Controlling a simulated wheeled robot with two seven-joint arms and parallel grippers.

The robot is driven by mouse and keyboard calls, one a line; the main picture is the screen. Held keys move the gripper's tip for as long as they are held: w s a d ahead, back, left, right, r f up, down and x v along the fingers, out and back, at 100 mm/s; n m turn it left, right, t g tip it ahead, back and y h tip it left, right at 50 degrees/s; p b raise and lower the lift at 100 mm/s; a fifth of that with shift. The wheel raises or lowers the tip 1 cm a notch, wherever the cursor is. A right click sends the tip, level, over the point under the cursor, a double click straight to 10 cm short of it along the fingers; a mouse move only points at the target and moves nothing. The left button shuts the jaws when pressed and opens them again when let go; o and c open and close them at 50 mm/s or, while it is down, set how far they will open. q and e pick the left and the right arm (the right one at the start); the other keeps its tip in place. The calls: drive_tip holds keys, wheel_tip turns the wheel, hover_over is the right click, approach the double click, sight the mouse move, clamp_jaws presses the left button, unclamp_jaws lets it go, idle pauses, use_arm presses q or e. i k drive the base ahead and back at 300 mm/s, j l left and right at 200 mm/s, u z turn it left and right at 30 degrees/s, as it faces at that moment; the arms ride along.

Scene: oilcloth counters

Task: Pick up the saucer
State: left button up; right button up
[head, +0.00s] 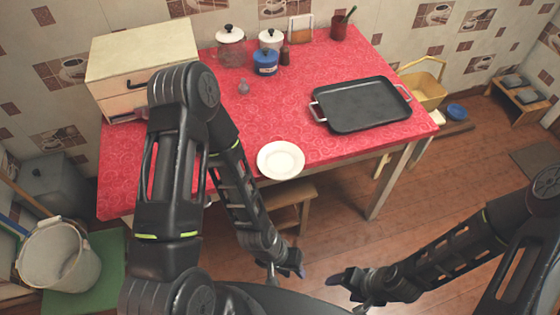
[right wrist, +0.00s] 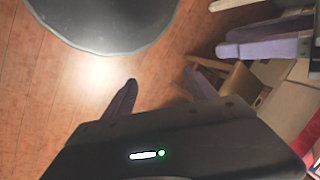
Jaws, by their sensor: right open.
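The white saucer (head: 281,160) lies on the red patterned tabletop (head: 290,110), close to its front edge. It looks empty, and neither gripper touches it. My left gripper (head: 284,272) hangs low in front of the table, below the saucer in the head view. Its purple fingers also show at the upper right of the right wrist view (right wrist: 265,40), but their opening is unclear. My right gripper (head: 345,282) is to the right of the left one, over the floor. In the right wrist view (right wrist: 160,86) its fingers are apart with nothing between them.
A black tray (head: 362,105) with side handles lies right of the saucer. A drawer box (head: 140,60) is at the left. A wooden stool (head: 290,195) stands under the front edge.

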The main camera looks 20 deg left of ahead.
sight(279, 160)
drive_tip(key=l+u, duration=0.1)
drive_tip(key=u, duration=0.35)
drive_tip(key=i+l+u, duration=0.1)
drive_tip(key=u, duration=0.4)
drive_tip(key=l+u, duration=0.1)
drive_tip(key=u, duration=0.35)
drive_tip(key=l+u, duration=0.25)
drive_tip(key=l, duration=0.2)
drive_tip(key=k+l+u, duration=0.2)
drive_tip(key=l, duration=0.2)
drive_tip(key=l+u, duration=0.25)
drive_tip(key=l, duration=0.2)
drive_tip(key=k+l+u, duration=0.2)
drive_tip(key=l, duration=0.2)
drive_tip(key=k+l+u, duration=0.1)
drive_tip(key=l+u, duration=0.15)
drive_tip(key=l, duration=0.15)
drive_tip(key=k+l, duration=0.15)
drive_tip(key=l, duration=0.2)
drive_tip(key=k+l, duration=0.15)
drive_tip(key=l, duration=0.2)
drive_tip(key=k+l, duration=0.15)
drive_tip(key=l, duration=0.2)
